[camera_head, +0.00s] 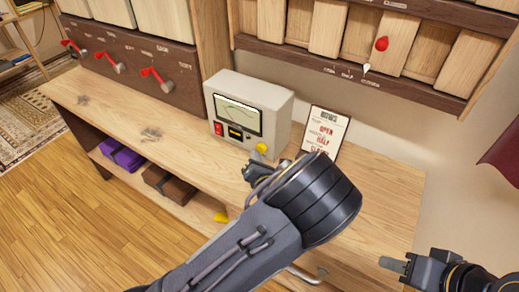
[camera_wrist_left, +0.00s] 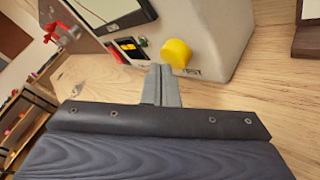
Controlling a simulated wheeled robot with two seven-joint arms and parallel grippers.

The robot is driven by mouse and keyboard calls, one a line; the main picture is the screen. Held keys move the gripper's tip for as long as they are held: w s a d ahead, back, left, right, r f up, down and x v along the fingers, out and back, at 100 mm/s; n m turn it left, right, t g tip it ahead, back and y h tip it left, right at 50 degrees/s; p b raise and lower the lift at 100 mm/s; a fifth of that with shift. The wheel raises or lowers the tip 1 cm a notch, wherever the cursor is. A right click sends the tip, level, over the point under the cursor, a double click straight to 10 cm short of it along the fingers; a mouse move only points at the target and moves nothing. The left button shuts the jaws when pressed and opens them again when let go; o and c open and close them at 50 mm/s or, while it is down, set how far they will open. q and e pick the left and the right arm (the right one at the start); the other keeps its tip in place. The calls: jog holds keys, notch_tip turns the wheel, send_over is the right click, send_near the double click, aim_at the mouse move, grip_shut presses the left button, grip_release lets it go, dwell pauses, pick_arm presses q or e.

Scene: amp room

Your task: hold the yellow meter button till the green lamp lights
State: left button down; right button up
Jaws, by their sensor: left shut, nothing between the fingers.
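The meter (camera_head: 278,104) is a pale grey box with a dial window, standing on the wooden bench. Its round yellow button (camera_head: 262,147) is low on the front at the right; it also shows in the left wrist view (camera_wrist_left: 176,53). My left gripper (camera_head: 257,156) is shut and empty, its tips just below the button. In the left wrist view the tips (camera_wrist_left: 160,70) are at the button's lower left; I cannot tell whether they touch. My right gripper (camera_head: 393,265) is at lower right, away from the meter.
A framed card (camera_head: 325,132) stands right of the meter. Red-handled levers (camera_head: 153,75) line the cabinet at left. A shelf below the bench holds a purple box (camera_head: 122,154) and a brown box (camera_head: 169,186).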

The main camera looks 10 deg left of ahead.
pick_arm(q)
jog(key=shift+w+d, duration=0.2)
jog(key=shift+w, duration=0.3)
dwell(1.8)
dwell(1.6)
jog(key=shift+s+a, duration=0.35)
jog(key=shift+s, duration=0.55)
jog(key=shift+s+a, duration=0.3)
jog(key=shift+s, duration=0.5)
jog(key=shift+s+a, duration=0.25)
jog(key=shift+s, duration=0.5)
jog(key=shift+s+a, duration=0.3)
jog(key=shift+s, duration=0.5)
